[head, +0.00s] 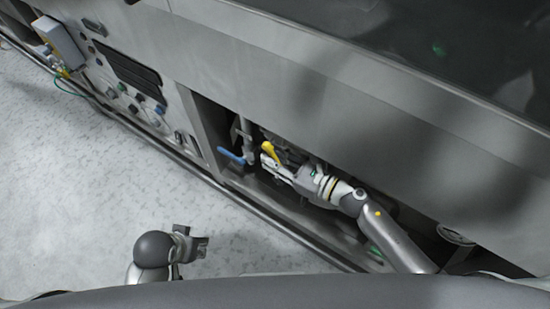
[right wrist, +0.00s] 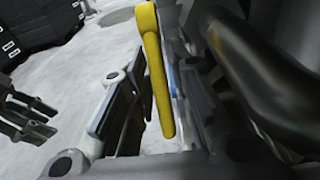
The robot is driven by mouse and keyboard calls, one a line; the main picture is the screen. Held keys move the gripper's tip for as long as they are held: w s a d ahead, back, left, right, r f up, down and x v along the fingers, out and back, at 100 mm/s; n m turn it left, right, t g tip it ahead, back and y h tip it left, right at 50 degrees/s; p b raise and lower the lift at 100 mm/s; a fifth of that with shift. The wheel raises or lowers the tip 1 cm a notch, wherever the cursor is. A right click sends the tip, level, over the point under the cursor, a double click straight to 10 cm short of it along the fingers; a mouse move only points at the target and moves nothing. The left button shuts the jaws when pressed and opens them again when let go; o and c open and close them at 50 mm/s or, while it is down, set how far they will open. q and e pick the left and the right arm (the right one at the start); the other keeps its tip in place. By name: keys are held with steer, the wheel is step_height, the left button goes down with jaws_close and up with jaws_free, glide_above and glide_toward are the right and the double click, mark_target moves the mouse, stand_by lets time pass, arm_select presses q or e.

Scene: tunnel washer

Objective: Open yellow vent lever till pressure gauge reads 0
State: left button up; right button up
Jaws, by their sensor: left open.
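The yellow vent lever (head: 269,150) sticks up inside the open bay of the machine in the head view. In the right wrist view the yellow lever (right wrist: 155,75) runs down between my right fingers. My right gripper (head: 272,168) reaches into the bay at the lever. Its fingers (right wrist: 152,110) stand apart on either side of the lever, with a visible gap on the left side, so it is open. My left gripper (head: 203,246) is open and empty above the floor, away from the machine. I cannot make out a pressure gauge reading.
A blue lever handle (head: 231,156) sits just left of the yellow one. Pipes and a dark hose (right wrist: 265,75) crowd the bay. A rail (head: 250,203) runs along the machine's foot. The speckled floor (head: 90,190) at left is clear.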

steer(key=v, duration=1.2)
steer(key=shift+f, duration=0.1)
jaws_close()
steer(key=shift+s, duration=0.1)
